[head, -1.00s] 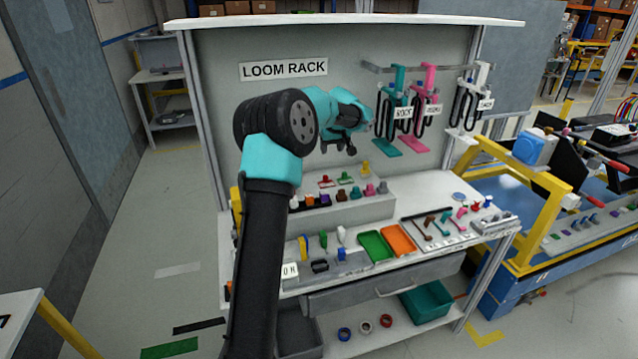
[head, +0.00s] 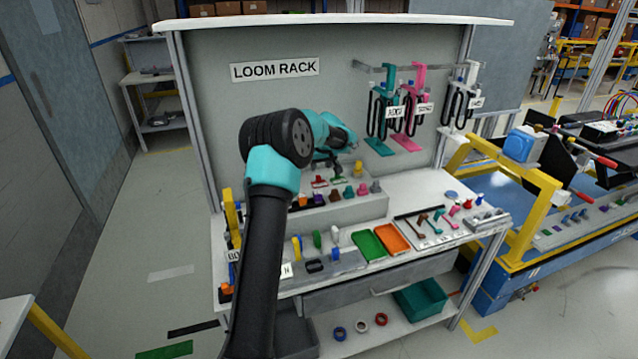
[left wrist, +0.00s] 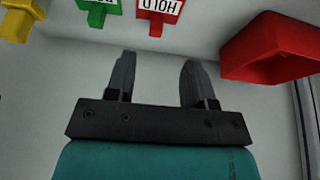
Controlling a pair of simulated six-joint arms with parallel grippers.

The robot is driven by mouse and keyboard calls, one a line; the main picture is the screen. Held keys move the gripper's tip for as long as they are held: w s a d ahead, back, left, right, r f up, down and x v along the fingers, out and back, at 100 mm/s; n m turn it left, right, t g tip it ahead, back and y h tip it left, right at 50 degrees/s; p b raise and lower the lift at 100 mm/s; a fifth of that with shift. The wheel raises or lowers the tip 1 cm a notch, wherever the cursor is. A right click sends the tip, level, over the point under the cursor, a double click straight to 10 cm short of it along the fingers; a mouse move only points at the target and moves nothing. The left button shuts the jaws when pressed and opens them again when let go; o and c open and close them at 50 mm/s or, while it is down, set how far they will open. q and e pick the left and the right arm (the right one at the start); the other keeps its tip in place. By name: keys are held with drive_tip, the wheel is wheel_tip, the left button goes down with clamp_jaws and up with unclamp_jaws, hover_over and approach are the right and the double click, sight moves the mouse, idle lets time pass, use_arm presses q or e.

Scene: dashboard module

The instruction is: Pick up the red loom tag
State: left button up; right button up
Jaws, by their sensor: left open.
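The red loom tag (left wrist: 157,14) lies at the top of the left wrist view, its white label reading HOLD upside down. In the head view the small red tag (head: 319,182) is on the raised grey step of the bench. My left gripper (left wrist: 157,60) is open and empty, its two dark fingers pointing toward the red tag, which is beyond the fingertips and roughly in line with the gap. In the head view my left gripper (head: 337,172) is small and dark above the back of the step. My right gripper is not in view.
A green tag (left wrist: 98,10) is beside the red one, and a yellow piece (left wrist: 20,18) is farther left. A larger red box-like object (left wrist: 268,48) is at the right of the wrist view. Several small coloured parts stand along the step's front, with green (head: 368,245) and orange (head: 393,239) trays below.

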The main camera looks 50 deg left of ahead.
sight(319, 177)
use_arm(q)
drive_tip(key=shift+x, duration=1.4)
drive_tip(key=shift+w+x, duration=0.1)
drive_tip(key=shift+x, duration=1.2)
drive_tip(key=shift+w+x, duration=0.15)
drive_tip(key=shift+x, duration=1.2)
drive_tip(key=shift+d, duration=0.2)
clamp_jaws()
